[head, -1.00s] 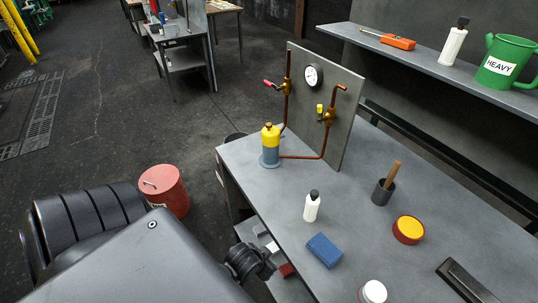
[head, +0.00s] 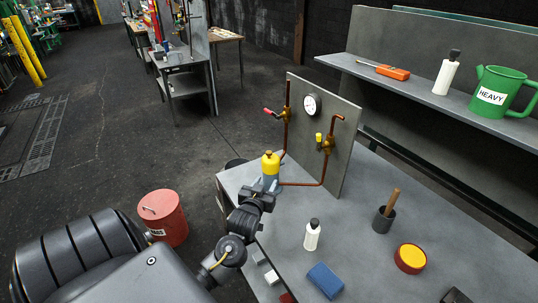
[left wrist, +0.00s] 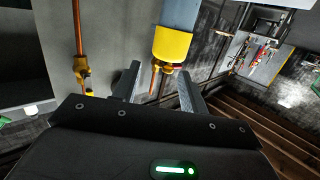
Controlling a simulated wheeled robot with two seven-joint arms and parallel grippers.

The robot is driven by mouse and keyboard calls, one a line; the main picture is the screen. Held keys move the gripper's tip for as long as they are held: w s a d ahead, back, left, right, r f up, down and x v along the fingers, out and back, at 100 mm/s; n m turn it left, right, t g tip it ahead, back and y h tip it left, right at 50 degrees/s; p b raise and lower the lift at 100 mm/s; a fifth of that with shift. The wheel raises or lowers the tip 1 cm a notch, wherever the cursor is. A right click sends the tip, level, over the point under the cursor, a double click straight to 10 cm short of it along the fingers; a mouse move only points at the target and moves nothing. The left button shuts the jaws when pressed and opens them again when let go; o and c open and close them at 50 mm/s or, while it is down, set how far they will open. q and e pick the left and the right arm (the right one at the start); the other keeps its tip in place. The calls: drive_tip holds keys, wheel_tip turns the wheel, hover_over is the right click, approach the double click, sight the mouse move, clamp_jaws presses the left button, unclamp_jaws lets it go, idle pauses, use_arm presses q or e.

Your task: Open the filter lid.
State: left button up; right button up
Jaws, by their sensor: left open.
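The filter has a yellow lid (head: 270,163) and a grey-blue body (head: 271,182). It stands upright at the left end of the bench, by the pipes. My left gripper (head: 266,193) is in front of the filter and hides part of its body. In the left wrist view, which appears upside down, the yellow lid (left wrist: 172,46) hangs from the top. Its small copper-brown knob lies between the two open fingers of my left gripper (left wrist: 158,84). The fingers appear apart from the knob. My right gripper is not in view.
A grey panel (head: 345,130) with copper pipes, valves and a gauge (head: 311,105) stands behind the filter. A white bottle (head: 312,238), blue block (head: 324,280), dark cup (head: 383,220) and red-yellow tin (head: 409,258) are on the bench. A red bin (head: 163,218) stands on the floor.

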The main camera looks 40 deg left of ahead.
sight(268, 156)
use_arm(q)
drive_tip(key=shift+n+t+y, duration=0.5)
drive_tip(key=shift+y, duration=0.4)
drive_tip(key=w+a+r+p, duration=0.1)
drive_tip(key=w+a, duration=0.1)
drive_tip(key=w, duration=0.1)
drive_tip(key=w+a+p, duration=0.1)
drive_tip(key=w+a, duration=0.2)
drive_tip(key=w+a+r+p, duration=0.1)
drive_tip(key=w+a, duration=0.1)
drive_tip(key=w, duration=0.1)
drive_tip(key=shift+w+a+r, duration=0.3)
drive_tip(key=shift+w+r, duration=0.05)
drive_tip(key=shift+w, duration=0.05)
drive_tip(key=shift+w+a+f, duration=0.1)
drive_tip(key=shift+w+a, duration=0.15)
drive_tip(key=shift+w, duration=0.2)
clamp_jaws()
